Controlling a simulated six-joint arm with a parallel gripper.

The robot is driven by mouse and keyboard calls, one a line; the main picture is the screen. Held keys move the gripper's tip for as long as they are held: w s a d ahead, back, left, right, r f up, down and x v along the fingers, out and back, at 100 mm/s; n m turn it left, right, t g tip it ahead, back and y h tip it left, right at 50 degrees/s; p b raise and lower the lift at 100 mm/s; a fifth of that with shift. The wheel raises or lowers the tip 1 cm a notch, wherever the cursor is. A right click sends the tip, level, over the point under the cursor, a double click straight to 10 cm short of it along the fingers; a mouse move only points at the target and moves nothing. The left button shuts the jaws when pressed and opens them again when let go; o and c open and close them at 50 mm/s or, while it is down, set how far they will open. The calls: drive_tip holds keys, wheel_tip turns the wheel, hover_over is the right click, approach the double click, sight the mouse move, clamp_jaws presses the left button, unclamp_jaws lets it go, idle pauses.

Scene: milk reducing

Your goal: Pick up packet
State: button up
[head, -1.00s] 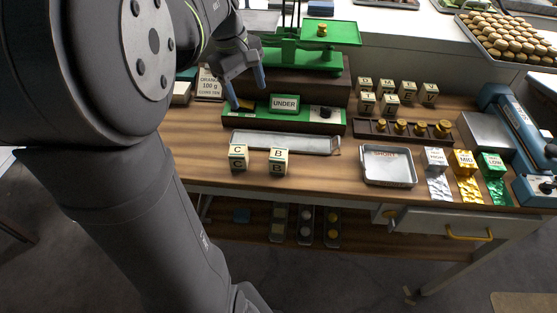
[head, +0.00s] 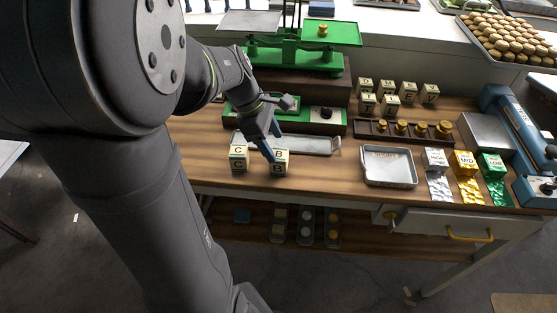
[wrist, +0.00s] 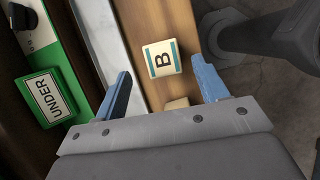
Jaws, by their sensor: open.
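My gripper (head: 273,143) is open and empty, above a cream letter block marked B (head: 279,163) near the table's front edge. In the wrist view this B block (wrist: 162,59) lies beyond and between the blue fingertips (wrist: 161,68), with no contact visible. A C block (head: 239,158) stands left of it; part of another pale block (wrist: 177,103) shows low in the wrist view. Silver (head: 439,187), gold (head: 470,190) and green (head: 497,191) foil pieces, possibly packets, lie at the right front below small labelled boxes. I cannot tell which thing is the packet.
A metal tray (head: 313,144) lies behind the blocks. A green panel marked UNDER (wrist: 48,98) and a green balance scale (head: 297,56) stand farther back. A square metal tray (head: 389,180) is to the right. Bare wood (head: 330,180) lies between it and the B block.

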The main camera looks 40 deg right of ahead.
sight(279, 154)
drive_tip(key=shift+x, duration=3.35)
drive_tip(key=shift+s+a, duration=0.1)
drive_tip(key=shift+a, duration=0.05)
drive_tip(key=c, duration=1.1)
drive_tip(key=shift+r, duration=0.1)
